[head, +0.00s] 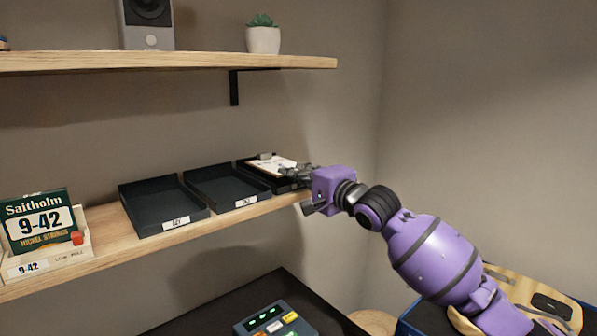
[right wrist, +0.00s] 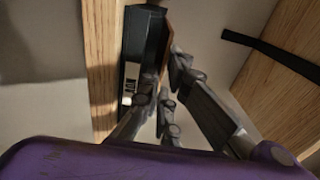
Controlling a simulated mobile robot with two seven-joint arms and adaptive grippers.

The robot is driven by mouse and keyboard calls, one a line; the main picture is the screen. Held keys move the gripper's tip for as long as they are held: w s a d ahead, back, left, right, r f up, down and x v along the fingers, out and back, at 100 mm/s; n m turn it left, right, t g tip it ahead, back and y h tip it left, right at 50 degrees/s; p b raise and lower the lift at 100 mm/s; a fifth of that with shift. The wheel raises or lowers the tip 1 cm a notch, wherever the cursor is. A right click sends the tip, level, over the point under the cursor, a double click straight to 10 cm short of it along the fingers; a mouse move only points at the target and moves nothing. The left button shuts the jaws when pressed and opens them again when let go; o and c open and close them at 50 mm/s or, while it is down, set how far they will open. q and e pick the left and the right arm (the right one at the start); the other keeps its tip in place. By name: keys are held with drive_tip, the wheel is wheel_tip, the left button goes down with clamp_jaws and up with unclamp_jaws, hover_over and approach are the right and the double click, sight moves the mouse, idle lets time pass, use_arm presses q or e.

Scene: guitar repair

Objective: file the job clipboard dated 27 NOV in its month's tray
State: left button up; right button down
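The clipboard (head: 271,165), a brown board with white paper and a clip at its far end, is at the rightmost black tray (head: 242,166). It lies over the tray's opening; I cannot tell whether it touches the tray floor. My right gripper (head: 288,174) is at the clipboard's near right edge. In the right wrist view its fingertips (right wrist: 174,62) close on the thin brown edge of the clipboard (right wrist: 167,38), beside the dark tray (right wrist: 151,40). The clipboard's date is unreadable here. The middle tray (head: 224,189) and left tray (head: 164,207) look empty. My left gripper is out of view.
The trays stand in a row on a wooden shelf (head: 118,245), with small white labels too small to read surely. A string-pack box (head: 42,228) stands at the left. An upper shelf (head: 180,62) with a plant (head: 263,38) and speaker (head: 147,25) hangs above.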

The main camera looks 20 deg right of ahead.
drive_tip(key=shift+f, duration=0.3)
drive_tip(key=c, duration=1.9)
unclamp_jaws()
drive_tip(key=shift+s+f, duration=0.1)
drive_tip(key=shift+s, duration=0.05)
drive_tip(key=shift+o, duration=0.2)
drive_tip(key=shift+f, duration=0.4)
drive_tip(key=shift+w+r, duration=0.2)
drive_tip(key=shift+r, duration=2.9)
drive_tip(key=shift+s, duration=0.1)
drive_tip(key=shift+s, duration=0.1)
